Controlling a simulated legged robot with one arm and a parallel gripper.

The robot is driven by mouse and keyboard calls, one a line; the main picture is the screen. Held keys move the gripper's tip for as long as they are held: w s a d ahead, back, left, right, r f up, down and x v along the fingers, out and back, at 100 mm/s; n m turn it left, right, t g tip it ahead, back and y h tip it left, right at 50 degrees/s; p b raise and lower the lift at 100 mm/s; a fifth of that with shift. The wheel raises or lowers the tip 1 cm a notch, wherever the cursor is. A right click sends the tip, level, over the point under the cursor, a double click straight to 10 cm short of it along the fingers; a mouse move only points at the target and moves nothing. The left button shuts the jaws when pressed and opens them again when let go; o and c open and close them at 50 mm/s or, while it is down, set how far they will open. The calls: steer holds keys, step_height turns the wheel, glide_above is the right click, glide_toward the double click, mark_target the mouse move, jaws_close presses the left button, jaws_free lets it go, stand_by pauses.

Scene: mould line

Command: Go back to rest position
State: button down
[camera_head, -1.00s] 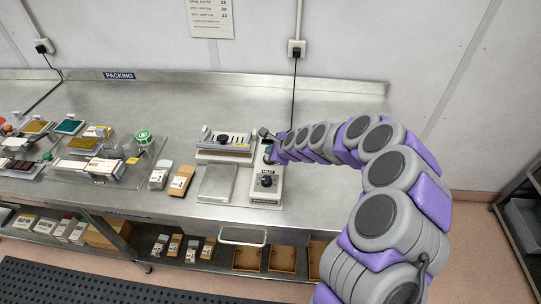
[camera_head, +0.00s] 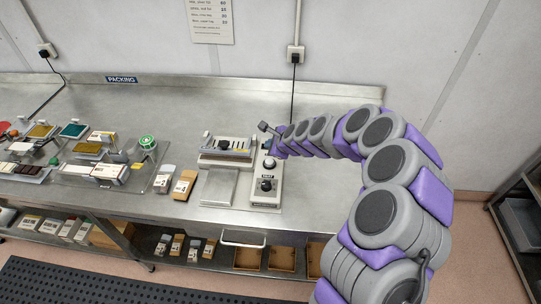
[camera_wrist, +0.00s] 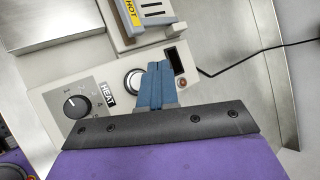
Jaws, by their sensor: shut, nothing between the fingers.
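My gripper (camera_head: 266,128) hangs above the heat machine (camera_head: 267,185) on the steel bench, at the end of my purple and grey arm. In the wrist view my gripper (camera_wrist: 158,68) has its blue fingers together with nothing between them. Below them is the machine's control panel (camera_wrist: 60,97), with a black knob (camera_wrist: 76,106) labelled HEAT and a round silver-rimmed button (camera_wrist: 134,82) partly hidden by the fingers. A small red light (camera_wrist: 182,82) sits right of the fingertips.
A steel plate (camera_head: 219,187) and a slotted unit (camera_head: 226,149) stand left of the control panel. A black cable (camera_wrist: 245,62) runs right. The bench (camera_head: 335,110) behind my arm is bare.

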steer(key=s+r+n+g+b, duration=0.1)
steer(key=s+r+n+g, duration=0.1)
steer(key=s+r+n, duration=0.55)
steer(key=s+r+n+g, duration=0.2)
steer(key=s+r+n, duration=0.15)
steer(key=s, duration=0.75)
steer(key=s+d+n+g+h, duration=0.1)
steer(key=s+d+n+h, duration=0.1)
steer(key=s+d, duration=0.4)
steer(key=s+d+n+g+h+b, duration=0.1)
steer(key=s+d, duration=0.5)
steer(key=s, duration=0.8)
steer(key=s+d+n+g+h, duration=0.2)
steer(key=s+d+n, duration=0.3)
steer(key=s, duration=0.5)
steer(key=shift+s+d+r+g+h, duration=0.3)
steer(key=shift+d+r+g+h, duration=0.15)
steer(key=shift+d, duration=0.4)
steer(key=shift+a, duration=0.2)
